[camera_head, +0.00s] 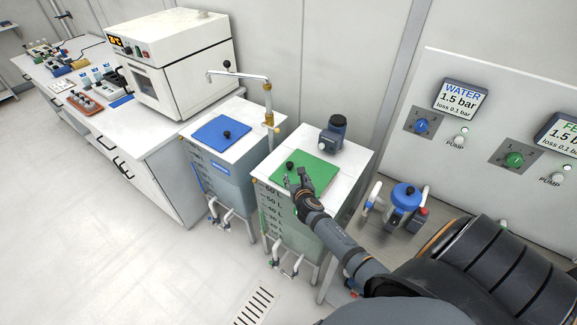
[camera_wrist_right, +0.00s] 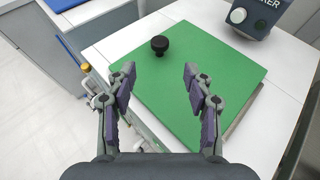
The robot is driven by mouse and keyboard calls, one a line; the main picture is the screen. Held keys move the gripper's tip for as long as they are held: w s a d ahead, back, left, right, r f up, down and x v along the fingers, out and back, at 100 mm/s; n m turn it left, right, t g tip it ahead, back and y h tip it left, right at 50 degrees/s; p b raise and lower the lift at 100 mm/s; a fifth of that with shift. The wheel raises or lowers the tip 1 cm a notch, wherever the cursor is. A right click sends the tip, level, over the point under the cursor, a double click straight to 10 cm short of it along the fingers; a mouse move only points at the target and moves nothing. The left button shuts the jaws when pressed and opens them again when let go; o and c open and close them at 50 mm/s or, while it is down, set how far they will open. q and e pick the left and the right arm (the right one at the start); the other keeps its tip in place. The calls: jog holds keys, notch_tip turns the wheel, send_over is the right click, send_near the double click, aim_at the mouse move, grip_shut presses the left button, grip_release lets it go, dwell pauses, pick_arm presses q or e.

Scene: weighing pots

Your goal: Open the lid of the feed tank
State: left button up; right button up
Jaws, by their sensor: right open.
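The feed tank (camera_head: 283,215) is a pale green, graduated tank with a white top. Its green lid (camera_head: 318,174) lies flat on that top, with a black knob (camera_head: 290,166) near the lid's left edge. The lid (camera_wrist_right: 205,85) and the knob (camera_wrist_right: 159,45) also show in the right wrist view. My right gripper (camera_head: 293,180) is over the lid's near left part. In the right wrist view, my right gripper (camera_wrist_right: 158,75) is open and empty, its fingers apart, with the knob beyond the fingertips. My left gripper is not in view.
A water tank with a blue lid (camera_head: 221,132) stands to the left, with a tap pipe (camera_head: 268,105) between the tanks. A dark stirrer unit (camera_head: 332,135) sits behind the green lid. A blue pump (camera_head: 406,197) stands right. The floor at left is clear.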

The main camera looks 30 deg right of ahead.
aim_at(290, 166)
jog(key=shift+w+d+f, duration=0.15)
jog(key=shift+w+f, duration=0.1)
jog(key=shift+w, duration=0.05)
jog(key=b+x, duration=0.3)
jog(key=x, duration=0.6)
jog(key=shift+w+f+b, duration=0.1)
jog(key=shift+f+b, duration=0.1)
jog(key=shift+b, duration=0.15)
jog(key=shift+w+d, duration=0.2)
jog(key=shift+w, duration=0.15)
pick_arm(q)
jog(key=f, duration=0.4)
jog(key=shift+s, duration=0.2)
pick_arm(e)
jog(key=shift+c, duration=0.5)
grip_shut()
